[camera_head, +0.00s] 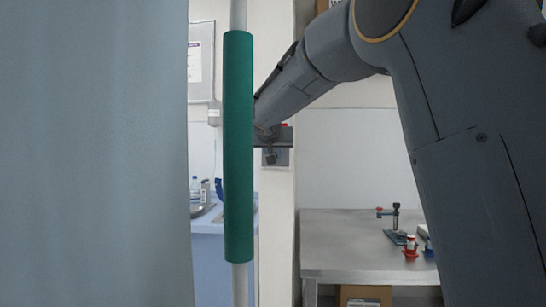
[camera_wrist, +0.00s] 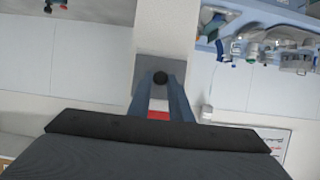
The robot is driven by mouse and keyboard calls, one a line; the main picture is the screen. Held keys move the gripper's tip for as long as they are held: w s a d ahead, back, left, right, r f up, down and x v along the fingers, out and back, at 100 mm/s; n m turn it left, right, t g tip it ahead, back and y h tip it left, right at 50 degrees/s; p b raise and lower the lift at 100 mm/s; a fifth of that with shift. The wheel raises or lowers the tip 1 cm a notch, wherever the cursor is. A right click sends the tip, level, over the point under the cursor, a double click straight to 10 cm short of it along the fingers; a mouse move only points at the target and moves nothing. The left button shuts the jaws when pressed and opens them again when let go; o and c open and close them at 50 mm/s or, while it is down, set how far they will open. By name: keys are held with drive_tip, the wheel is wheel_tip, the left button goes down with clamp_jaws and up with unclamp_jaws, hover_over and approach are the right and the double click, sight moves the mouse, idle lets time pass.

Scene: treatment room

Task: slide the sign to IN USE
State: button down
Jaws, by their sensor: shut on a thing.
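The sign is a grey plate on the pale pillar, seen in the wrist view (camera_wrist: 147,64) and, partly covered by my arm, in the head view (camera_head: 284,158). A round black knob (camera_wrist: 160,77) stands out from it. My gripper (camera_wrist: 160,84) is shut on the knob, with one blue-grey finger on each side. A red patch with a white part beside it shows between the fingers. No lettering can be read. In the head view, my gripper is small and dark in front of the sign, and its fingertips are hard to make out.
A green-sleeved pole (camera_head: 238,150) and a blue-grey curtain (camera_head: 95,150) stand close on the left. A metal table (camera_head: 350,250) with a small stand and red-based items is at the lower right. A blue counter (camera_head: 208,245) with a sink and bottles lies behind the pole.

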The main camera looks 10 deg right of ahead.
drive_tip(key=shift+f+b, duration=0.4)
drive_tip(key=shift+f, duration=0.2)
drive_tip(key=c, duration=1.6)
unclamp_jaws()
drive_tip(key=shift+a, duration=0.1)
drive_tip(key=b+v, duration=0.1)
drive_tip(key=v, duration=0.6)
drive_tip(key=shift+s+r, duration=0.2)
drive_tip(key=shift+s, duration=0.2)
